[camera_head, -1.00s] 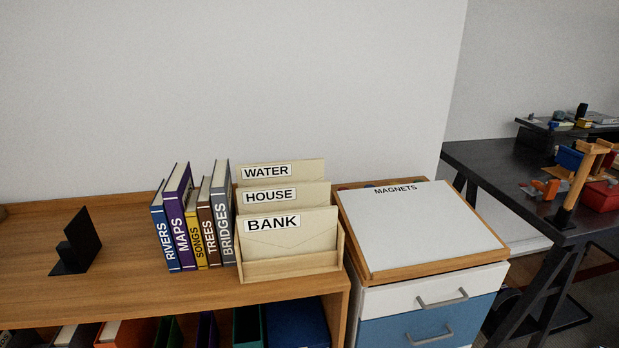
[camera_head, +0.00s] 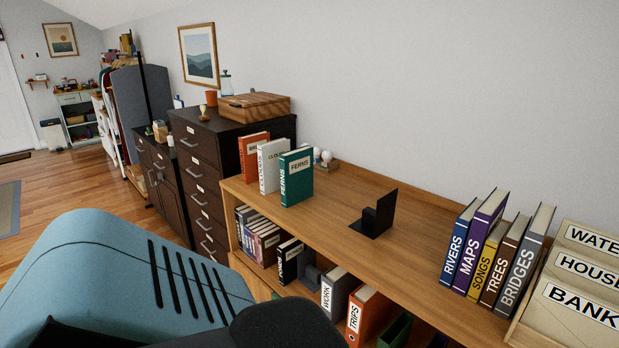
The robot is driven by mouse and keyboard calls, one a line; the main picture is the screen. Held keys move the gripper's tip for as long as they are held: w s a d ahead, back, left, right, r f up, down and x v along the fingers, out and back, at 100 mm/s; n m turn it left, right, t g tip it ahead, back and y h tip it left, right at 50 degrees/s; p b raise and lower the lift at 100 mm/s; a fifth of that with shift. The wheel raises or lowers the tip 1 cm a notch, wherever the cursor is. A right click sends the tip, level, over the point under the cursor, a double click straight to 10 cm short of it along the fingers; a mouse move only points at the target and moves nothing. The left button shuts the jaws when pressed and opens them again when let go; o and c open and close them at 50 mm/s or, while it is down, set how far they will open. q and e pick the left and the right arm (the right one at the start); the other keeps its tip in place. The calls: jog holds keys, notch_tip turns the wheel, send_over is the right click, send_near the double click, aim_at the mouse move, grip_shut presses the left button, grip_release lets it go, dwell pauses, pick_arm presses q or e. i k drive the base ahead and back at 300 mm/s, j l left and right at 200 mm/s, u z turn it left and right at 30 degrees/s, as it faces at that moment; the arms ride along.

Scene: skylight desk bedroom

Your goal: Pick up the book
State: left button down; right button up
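Several books stand upright on the wooden shelf top (camera_head: 345,220); I cannot tell which one the task means. At its left end are an orange book (camera_head: 254,150), a white book (camera_head: 271,165) and a teal book labelled FERNS (camera_head: 297,176). At the right stand RIVERS (camera_head: 457,243), MAPS (camera_head: 480,238), SONGS (camera_head: 487,259), TREES (camera_head: 504,262) and BRIDGES (camera_head: 524,262), side by side. A black bookend (camera_head: 374,215) stands alone between the two groups. Neither gripper is in view.
A file holder (camera_head: 575,290) with labelled folders is right of the books. Lower shelves hold more books, including TRIPS (camera_head: 366,315). A dark drawer cabinet (camera_head: 200,165) bears a wooden box (camera_head: 254,107). Open floor (camera_head: 75,200) lies beyond.

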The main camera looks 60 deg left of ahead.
aim_at(296, 165)
jog(key=u, duration=2)
jog(key=i+j, duration=0.25)
jog(key=i, duration=0.25)
jog(key=i+j, duration=0.25)
jog(key=i, duration=0.25)
jog(key=i+j+z, duration=0.1)
jog(key=z, duration=0.25)
jog(key=i+z, duration=0.1)
jog(key=z, duration=0.95)
